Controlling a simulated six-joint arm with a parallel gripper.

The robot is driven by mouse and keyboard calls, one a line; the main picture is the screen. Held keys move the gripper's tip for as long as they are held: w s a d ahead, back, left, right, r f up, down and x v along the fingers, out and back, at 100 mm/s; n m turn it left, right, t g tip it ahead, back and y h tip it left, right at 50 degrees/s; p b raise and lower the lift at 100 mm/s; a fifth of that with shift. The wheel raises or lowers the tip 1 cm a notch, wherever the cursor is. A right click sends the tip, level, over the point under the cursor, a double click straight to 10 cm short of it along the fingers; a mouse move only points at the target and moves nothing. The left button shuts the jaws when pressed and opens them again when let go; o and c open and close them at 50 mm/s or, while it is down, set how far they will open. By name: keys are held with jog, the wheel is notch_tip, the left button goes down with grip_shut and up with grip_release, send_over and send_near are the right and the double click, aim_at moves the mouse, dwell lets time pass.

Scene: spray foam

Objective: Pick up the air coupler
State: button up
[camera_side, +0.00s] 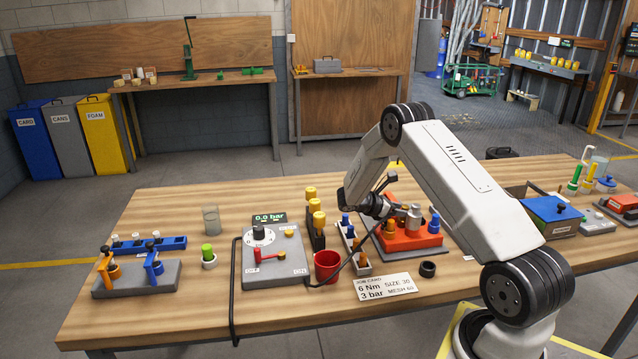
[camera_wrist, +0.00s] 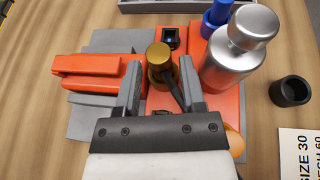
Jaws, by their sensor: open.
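The air coupler appears to be the brass, round-topped piece (camera_wrist: 159,57) with a black hose-like part running from it toward the lower right in the wrist view. It is over the orange and grey fixture (camera_wrist: 110,72). My gripper (camera_wrist: 160,80) is open, with its grey fingers to the left and right of the brass piece. I cannot tell whether either finger touches it. In the side view my gripper (camera_side: 391,212) is low over the orange fixture (camera_side: 412,241), and the arm hides much of that spot.
A silver bottle (camera_wrist: 228,62) and a blue-topped piece (camera_wrist: 217,15) stand close on the right. A black ring (camera_wrist: 290,91) and the job card (camera_side: 384,287) lie nearby. A black hose (camera_side: 236,290) runs by the gauge panel (camera_side: 275,265). A red cup (camera_side: 327,267) stands left of the fixture.

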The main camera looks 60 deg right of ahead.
jog(key=shift+x, duration=1.3)
grip_shut()
